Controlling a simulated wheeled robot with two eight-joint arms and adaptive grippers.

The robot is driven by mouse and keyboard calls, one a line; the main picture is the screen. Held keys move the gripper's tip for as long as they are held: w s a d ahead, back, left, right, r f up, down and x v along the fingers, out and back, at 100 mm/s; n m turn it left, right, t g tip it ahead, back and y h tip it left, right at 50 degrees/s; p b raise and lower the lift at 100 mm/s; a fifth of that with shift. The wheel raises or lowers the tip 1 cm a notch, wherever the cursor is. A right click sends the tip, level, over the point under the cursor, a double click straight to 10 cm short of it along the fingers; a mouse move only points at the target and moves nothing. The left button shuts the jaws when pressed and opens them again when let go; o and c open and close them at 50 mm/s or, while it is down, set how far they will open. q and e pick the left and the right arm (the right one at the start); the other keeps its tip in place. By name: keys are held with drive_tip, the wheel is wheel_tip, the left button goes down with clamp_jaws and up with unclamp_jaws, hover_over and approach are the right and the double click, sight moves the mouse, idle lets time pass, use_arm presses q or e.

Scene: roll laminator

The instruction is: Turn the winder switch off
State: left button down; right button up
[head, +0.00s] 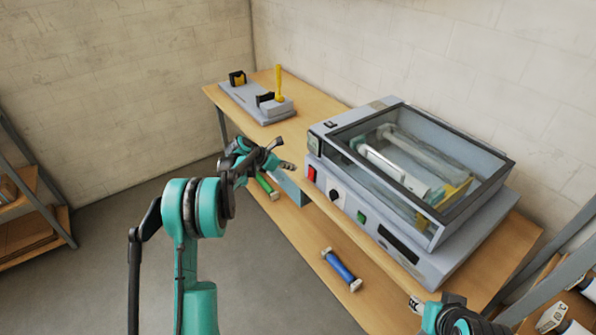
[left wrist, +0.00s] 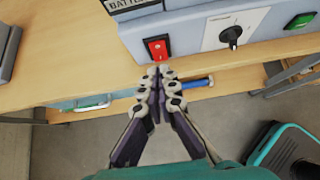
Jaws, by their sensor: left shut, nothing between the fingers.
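The laminator (head: 440,262) is a grey machine with a clear-windowed lid, standing on the wooden bench. Its front panel has a red rocker switch (head: 311,173), a black knob (head: 333,195) and a green switch (head: 362,216). Which one is the winder switch cannot be read. The left wrist view shows the red switch (left wrist: 157,48) close up, with the knob and the green switch to its right. My left gripper (head: 287,166) is shut and empty; its fingertips (left wrist: 158,72) are just in front of and below the red switch. My right gripper (head: 416,303) is low at the right, finger state unclear.
A grey fixture (head: 255,103) with a yellow post stands at the bench's far end. A blue-bodied roll (head: 341,268) and a green one (head: 267,186) lie on the lower shelf. Shelving stands at the left and right edges. The floor at left is clear.

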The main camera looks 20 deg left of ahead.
use_arm(q)
drive_tip(key=r, duration=0.1)
drive_tip(key=s+a+r, duration=0.1)
drive_tip(key=s+r, duration=0.1)
drive_tip(key=r, duration=0.1)
drive_tip(key=shift+a, duration=0.4)
